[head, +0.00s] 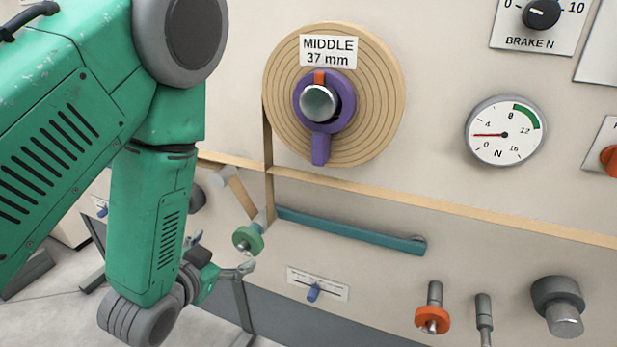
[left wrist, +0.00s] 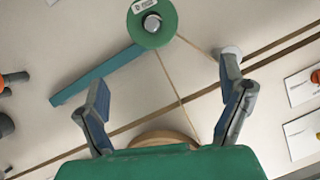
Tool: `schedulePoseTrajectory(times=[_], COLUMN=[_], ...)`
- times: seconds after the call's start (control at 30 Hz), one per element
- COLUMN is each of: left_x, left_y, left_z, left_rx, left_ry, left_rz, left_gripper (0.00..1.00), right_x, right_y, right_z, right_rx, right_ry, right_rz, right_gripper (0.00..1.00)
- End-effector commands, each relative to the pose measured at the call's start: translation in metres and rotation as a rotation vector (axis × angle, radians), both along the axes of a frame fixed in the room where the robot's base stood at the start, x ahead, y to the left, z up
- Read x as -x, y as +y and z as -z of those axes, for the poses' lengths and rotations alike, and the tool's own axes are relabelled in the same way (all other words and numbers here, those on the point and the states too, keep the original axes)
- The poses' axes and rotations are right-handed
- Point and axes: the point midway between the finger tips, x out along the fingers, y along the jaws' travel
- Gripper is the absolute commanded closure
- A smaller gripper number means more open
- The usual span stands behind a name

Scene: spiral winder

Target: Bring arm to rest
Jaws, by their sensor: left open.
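My left gripper (head: 222,254) hangs at the lower left in the head view, below my green arm. Its fingers are spread and hold nothing in the left wrist view (left wrist: 165,78). The teal arm (head: 350,231) slopes slightly down to the right on the panel, with a green roller (head: 247,240) at its left end. In the left wrist view the green roller (left wrist: 151,22) is beyond the fingertips, apart from them, and the teal arm (left wrist: 97,76) runs down-left from it. A tan web (head: 268,160) runs from the roll down to the roller. My right gripper is out of view.
A tan roll (head: 383,85) labelled "MIDDLE 37 mm" carries a purple clamp (head: 321,150). A round gauge (head: 505,131) reads between 0 and 4. Orange and grey knobs (head: 432,319) (head: 557,302) stick out at the lower right.

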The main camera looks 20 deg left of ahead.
Motion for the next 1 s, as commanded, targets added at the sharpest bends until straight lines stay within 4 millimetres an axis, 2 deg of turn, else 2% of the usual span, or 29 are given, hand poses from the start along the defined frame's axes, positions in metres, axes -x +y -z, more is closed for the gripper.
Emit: schedulePoseTrajectory(times=[0.07, 0.13, 0.17, 0.27, 0.37, 0.4, 0.5, 0.6, 0.7, 0.8, 1.0], left_x=[0.001, 0.005, 0.009, 0.033, 0.075, 0.095, 0.146, 0.191, 0.221, 0.235, 0.237], left_y=[0.000, 0.000, 0.000, -0.002, -0.006, -0.008, -0.014, -0.019, -0.023, -0.025, -0.025], left_z=[0.002, 0.013, 0.021, 0.064, 0.117, 0.137, 0.175, 0.199, 0.210, 0.215, 0.215], left_rx=[0.001, 0.010, 0.017, 0.053, 0.100, 0.117, 0.153, 0.177, 0.190, 0.195, 0.196], left_ry=[0.006, 0.043, 0.074, 0.235, 0.463, 0.557, 0.774, 0.948, 1.063, 1.117, 1.126], left_rz=[0.000, -0.005, -0.010, -0.035, -0.070, -0.087, -0.127, -0.160, -0.181, -0.191, -0.193], left_gripper=[0.11, 0.11, 0.11, 0.11, 0.11, 0.11, 0.11, 0.11, 0.11, 0.11, 0.11], right_x=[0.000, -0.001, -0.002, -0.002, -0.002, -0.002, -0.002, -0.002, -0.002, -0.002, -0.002], right_y=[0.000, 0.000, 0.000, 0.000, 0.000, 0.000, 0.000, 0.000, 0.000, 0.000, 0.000], right_z=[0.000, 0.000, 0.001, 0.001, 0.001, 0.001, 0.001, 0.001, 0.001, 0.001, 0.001], right_rx=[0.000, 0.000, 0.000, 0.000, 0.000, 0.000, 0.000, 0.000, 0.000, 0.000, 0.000], right_ry=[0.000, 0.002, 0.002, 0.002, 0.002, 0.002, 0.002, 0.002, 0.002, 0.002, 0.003], right_rz=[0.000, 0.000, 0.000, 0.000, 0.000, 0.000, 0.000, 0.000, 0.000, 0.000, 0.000], right_gripper=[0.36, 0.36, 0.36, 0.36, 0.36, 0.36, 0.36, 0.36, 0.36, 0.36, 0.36])
